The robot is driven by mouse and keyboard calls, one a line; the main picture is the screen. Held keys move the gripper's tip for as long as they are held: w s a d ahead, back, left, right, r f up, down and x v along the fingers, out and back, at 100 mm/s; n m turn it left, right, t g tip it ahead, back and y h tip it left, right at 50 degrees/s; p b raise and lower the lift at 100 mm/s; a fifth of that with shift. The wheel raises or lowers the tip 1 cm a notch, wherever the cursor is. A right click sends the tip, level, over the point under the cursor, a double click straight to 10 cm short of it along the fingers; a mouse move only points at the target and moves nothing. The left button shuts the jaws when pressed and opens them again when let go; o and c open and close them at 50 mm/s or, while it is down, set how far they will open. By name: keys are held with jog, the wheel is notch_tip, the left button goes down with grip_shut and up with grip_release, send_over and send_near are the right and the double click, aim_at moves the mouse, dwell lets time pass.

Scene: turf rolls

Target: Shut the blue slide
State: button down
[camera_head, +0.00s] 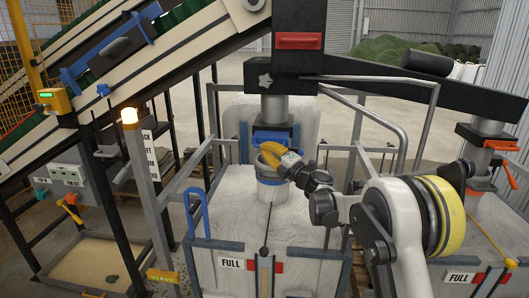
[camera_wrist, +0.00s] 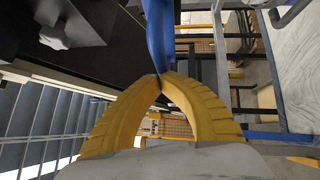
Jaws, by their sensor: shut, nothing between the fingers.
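The blue slide (camera_head: 271,135) sits below the grey spout under the dark column in the head view, above the white bag's neck. My gripper (camera_head: 266,152) is at the slide's lower front, its yellow fingers shut and empty. In the wrist view the fingertips (camera_wrist: 161,76) meet at the lower end of a blue bar (camera_wrist: 158,35), which seems to be part of the slide. They look touching or nearly so; I cannot tell which. How far the slide is pushed in is not clear.
A white bag marked FULL (camera_head: 270,235) stands in a grey frame below. A blue handle (camera_head: 198,215) rises at its left. A red slide (camera_head: 488,137) is on another spout at right. Metal rails (camera_head: 395,125) surround the spout. A conveyor (camera_head: 150,65) slopes at left.

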jog(key=w, duration=0.8)
jog(key=shift+w+d+p, duration=0.2)
jog(key=shift+w+p, duration=0.15)
jog(key=shift+p, duration=0.05)
jog(key=shift+f, duration=0.15)
